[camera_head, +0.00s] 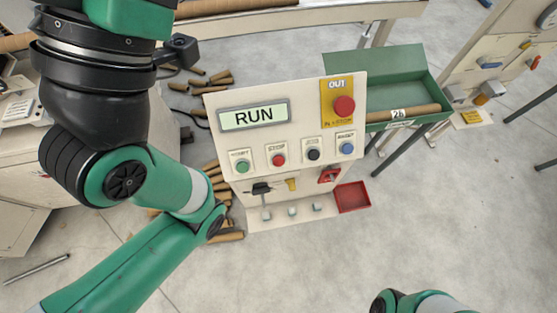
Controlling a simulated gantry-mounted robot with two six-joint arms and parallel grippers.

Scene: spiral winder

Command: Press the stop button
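The stop button (278,160) is a small red round button on the cream control panel (310,125), with a label above it that looks like STOP. It stands second from the left in a row with a green button (242,166), a black button (313,155) and a blue button (347,148). The display (254,116) above reads RUN. My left arm reaches up along the left of the panel, apart from the stop button in the picture; its gripper fingers are not visible. Only a link of my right arm shows at the bottom edge, and its gripper is out of view.
A larger red button (344,106) sits on a yellow plate at the panel's upper right. Below the row are a black lever switch (262,188), a red switch (329,174) and a red tray (352,197). A green bin (378,65) stands behind; cardboard tubes (218,80) litter the floor.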

